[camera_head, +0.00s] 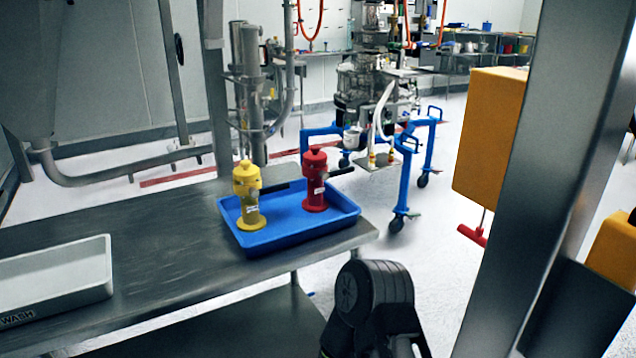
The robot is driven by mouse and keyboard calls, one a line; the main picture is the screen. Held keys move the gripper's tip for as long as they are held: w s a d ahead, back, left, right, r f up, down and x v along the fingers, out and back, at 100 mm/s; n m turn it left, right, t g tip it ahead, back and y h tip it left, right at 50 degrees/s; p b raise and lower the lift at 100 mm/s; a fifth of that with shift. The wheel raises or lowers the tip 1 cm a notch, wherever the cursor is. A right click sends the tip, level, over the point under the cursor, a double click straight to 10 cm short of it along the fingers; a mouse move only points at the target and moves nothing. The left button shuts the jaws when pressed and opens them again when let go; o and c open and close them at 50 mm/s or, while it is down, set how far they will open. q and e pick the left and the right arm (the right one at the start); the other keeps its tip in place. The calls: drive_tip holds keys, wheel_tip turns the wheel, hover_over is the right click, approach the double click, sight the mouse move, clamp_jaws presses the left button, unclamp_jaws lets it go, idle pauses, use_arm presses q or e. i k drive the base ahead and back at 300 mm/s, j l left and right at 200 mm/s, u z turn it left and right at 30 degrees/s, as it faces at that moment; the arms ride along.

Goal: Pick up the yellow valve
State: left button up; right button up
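The yellow valve (248,194) stands upright at the left side of a blue tray (285,237). A dark handle sticks out to its right. A red valve (315,180) stands upright beside it in the same tray, also with a dark handle to its right. The tray lies near the right end of a metal table. A black part of my own arm shows at the bottom, right of the table; its fingertips are not visible. My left gripper is not in view. Neither valve is touched by a gripper.
The metal table (160,240) has clear room left of the blue tray. A grey wash bin (55,278) sits at its left end. A thick steel post (545,170) and a yellow box (490,135) stand at the right. A blue wheeled frame (404,175) stands behind.

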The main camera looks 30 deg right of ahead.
sight(252, 221)
drive_tip(key=k, duration=0.65)
drive_tip(key=z, duration=2.45)
drive_tip(key=i+j, duration=0.1)
drive_tip(key=j, duration=1.05)
drive_tip(key=i+j, duration=0.15)
drive_tip(key=j, duration=0.45)
drive_tip(key=i+j, duration=0.1)
drive_tip(key=j, duration=0.5)
